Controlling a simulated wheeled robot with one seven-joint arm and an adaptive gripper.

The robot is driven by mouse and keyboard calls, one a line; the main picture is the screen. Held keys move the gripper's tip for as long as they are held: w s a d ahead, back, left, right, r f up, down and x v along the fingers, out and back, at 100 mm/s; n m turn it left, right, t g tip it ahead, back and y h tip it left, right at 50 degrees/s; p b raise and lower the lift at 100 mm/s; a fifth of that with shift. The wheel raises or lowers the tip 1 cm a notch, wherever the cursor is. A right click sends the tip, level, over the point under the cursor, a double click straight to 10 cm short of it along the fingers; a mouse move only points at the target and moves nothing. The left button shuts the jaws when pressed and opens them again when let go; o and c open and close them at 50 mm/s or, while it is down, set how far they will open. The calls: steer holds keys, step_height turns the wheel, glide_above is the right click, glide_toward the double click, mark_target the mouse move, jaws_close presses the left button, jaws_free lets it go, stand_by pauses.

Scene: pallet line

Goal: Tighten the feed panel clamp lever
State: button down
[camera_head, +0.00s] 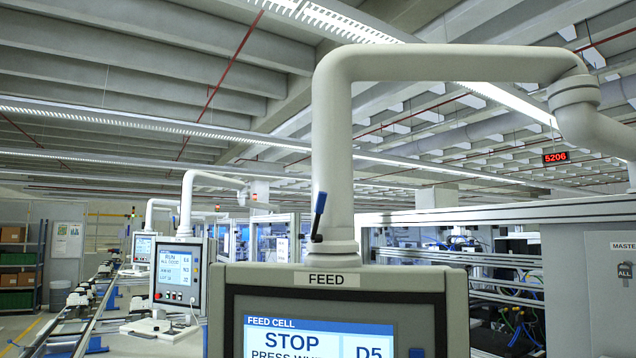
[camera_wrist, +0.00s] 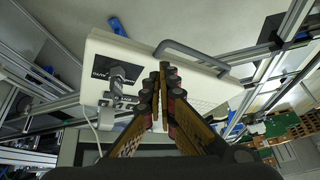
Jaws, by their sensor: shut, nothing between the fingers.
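The feed panel (camera_head: 335,280) is a grey box labelled FEED, its screen reading FEED CELL, STOP. It hangs from a thick pale tube arm (camera_head: 333,140). The clamp lever (camera_head: 320,203), with a blue handle and dark stem, stands almost upright at the left of the tube's collar, just above the panel. My gripper (camera_wrist: 163,75) shows only in the wrist view, its fingers together and empty. Beyond them is a pale box (camera_wrist: 185,85) with a grey handle, a dark label and a plugged connector. A blue piece (camera_wrist: 117,26) sticks out above the box; I cannot tell if it is the lever.
More panels on tube arms, one reading RUN (camera_head: 178,272), stand at the left along a conveyor (camera_head: 75,320). A grey cabinet marked MASTER (camera_head: 588,285) is at the right. Metal frame rails (camera_wrist: 270,70) surround the box in the wrist view.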

steer(key=w+a+r+m+t+y+p, duration=0.2)
steer(key=w+a+r+y+p, duration=0.1)
steer(key=a+r, duration=0.75)
steer(key=w+a+r+m+t+y+p, duration=0.3)
steer(key=a+r, duration=0.5)
steer(key=r, duration=0.6)
steer(key=w+a+r+t+y+p, duration=0.2)
steer(key=a+r+y+p, duration=0.15)
steer(key=a+r, duration=0.75)
steer(key=w+d+r+m+t+h+p, duration=0.1)
steer(key=w+d+r+m+t, duration=0.15)
steer(key=r, duration=0.25)
steer(key=w+d+r+m+t+h+p, duration=0.1)
steer(key=w+d+r+m+t, duration=0.1)
steer(key=r+m, duration=0.25)
steer(key=m+t+h+p, duration=0.4)
steer(key=m+t+h, duration=0.2)
steer(key=m+h, duration=0.6)
glide_toward(318, 209)
steer(key=shift+m+g+y, duration=0.25)
steer(key=shift+m+y, duration=0.2)
steer(key=shift+m, duration=0.15)
steer(key=x, duration=0.6)
steer(key=shift+w+d+r, duration=0.25)
steer(key=shift+w+r, duration=0.05)
steer(key=shift+r, duration=0.1)
